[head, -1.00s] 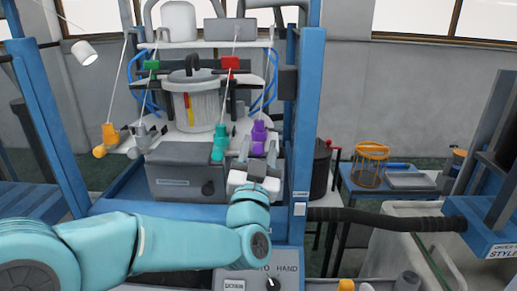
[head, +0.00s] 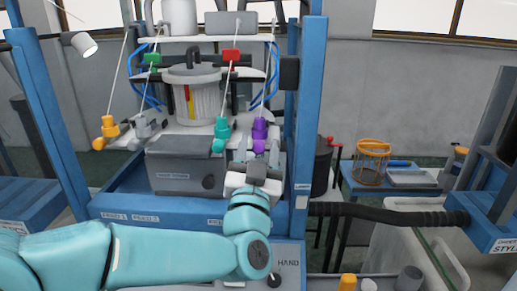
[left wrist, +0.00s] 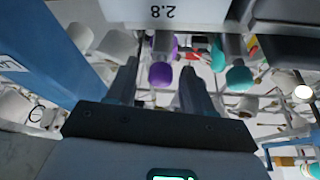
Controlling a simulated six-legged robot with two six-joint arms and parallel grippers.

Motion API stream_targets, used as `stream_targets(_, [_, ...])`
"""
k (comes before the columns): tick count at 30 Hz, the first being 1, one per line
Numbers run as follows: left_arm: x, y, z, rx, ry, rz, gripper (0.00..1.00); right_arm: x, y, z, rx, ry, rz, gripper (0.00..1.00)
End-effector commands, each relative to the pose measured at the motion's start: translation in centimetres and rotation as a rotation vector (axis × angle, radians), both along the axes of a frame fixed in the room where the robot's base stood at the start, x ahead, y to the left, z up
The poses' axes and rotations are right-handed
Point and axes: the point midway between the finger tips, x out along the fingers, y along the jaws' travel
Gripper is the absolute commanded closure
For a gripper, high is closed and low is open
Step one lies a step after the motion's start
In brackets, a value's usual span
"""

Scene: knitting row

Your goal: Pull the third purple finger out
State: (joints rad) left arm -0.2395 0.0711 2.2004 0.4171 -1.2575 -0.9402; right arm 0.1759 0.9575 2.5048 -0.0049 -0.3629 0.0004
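The purple finger (head: 260,132) hangs at the right end of the row on the machine, below a white cord. It also shows in the left wrist view (left wrist: 162,74) as a rounded purple tip. My left gripper (head: 257,153) is just below it in the head view, with its fingers pointing up. In the left wrist view my left gripper (left wrist: 160,85) has its two dark fingers apart, with the purple tip showing between them. No contact is visible. A teal finger (head: 221,134) hangs to the left of the purple one. My right gripper is not in view.
An orange finger (head: 107,132) and a grey one (head: 145,132) hang farther left. A grey box (head: 181,171) stands below the row. A blue post (head: 308,120) rises close to the right of my gripper.

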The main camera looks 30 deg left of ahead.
Motion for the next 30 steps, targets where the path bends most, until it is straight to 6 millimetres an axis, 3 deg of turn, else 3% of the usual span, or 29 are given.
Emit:
stream_targets(6, [-0.1, 0.0, -0.1, 0.0, -0.001, -0.001, 0.48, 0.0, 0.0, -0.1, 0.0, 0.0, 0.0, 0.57])
stream_targets(10, [-1.3, -0.6, -0.7, 0.0, -0.002, -0.003, 0.48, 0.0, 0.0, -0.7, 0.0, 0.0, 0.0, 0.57])
stream_targets(21, [-9.6, -3.8, -4.3, 0.0, -0.004, -0.007, 0.48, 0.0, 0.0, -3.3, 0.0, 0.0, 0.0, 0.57])
stream_targets(24, [-11.7, -4.6, -5.5, -0.001, -0.007, -0.007, 0.48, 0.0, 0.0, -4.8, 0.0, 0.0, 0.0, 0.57])
stream_targets(30, [-13.7, -5.3, -6.2, -0.001, -0.007, -0.003, 0.48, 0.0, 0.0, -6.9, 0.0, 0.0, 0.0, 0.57])
